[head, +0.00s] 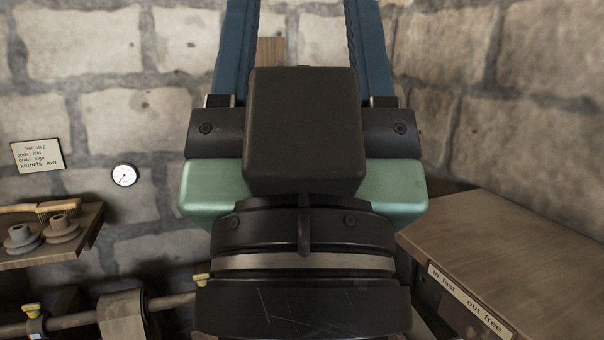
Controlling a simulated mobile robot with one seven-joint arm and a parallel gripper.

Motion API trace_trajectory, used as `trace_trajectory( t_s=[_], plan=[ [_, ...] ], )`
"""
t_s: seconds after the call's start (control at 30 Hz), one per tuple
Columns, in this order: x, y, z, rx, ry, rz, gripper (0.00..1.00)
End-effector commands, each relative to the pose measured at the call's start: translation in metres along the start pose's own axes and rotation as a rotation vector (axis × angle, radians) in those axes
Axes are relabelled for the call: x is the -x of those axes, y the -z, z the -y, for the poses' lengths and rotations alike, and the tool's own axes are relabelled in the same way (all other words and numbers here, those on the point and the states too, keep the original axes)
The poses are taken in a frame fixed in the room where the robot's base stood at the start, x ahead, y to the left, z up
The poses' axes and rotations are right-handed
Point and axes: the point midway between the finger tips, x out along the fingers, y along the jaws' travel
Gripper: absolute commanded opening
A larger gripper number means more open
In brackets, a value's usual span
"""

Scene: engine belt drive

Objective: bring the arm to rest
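My gripper (303,12) fills the middle of the head view, close to the camera and pointing up. Its body is black and pale green. Its two blue fingers rise wide apart and run out of the top of the picture, so their tips are hidden. Nothing shows held in the visible part of the gap. A small piece of brown wood (271,50) shows between the fingers, behind the gripper.
At left, a wooden shelf (45,250) holds grey pulleys (62,229) and a brush (57,208). Below runs a shaft (75,319) with yellow-topped parts. A sign (37,155) and gauge (124,175) are on the stone wall. A wooden cabinet (520,250) with a clear top stands at right.

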Motion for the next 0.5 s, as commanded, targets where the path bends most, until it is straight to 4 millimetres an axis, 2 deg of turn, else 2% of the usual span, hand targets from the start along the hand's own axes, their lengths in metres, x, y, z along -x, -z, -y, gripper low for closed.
trace_trajectory(
  t_s=[0.03, 0.5],
  plan=[
    [-0.014, 0.015, 0.001, -0.007, 0.003, -0.005, 0.58],
    [-0.089, 0.082, 0.001, 0.003, 0.001, 0.004, 0.58]
  ],
)
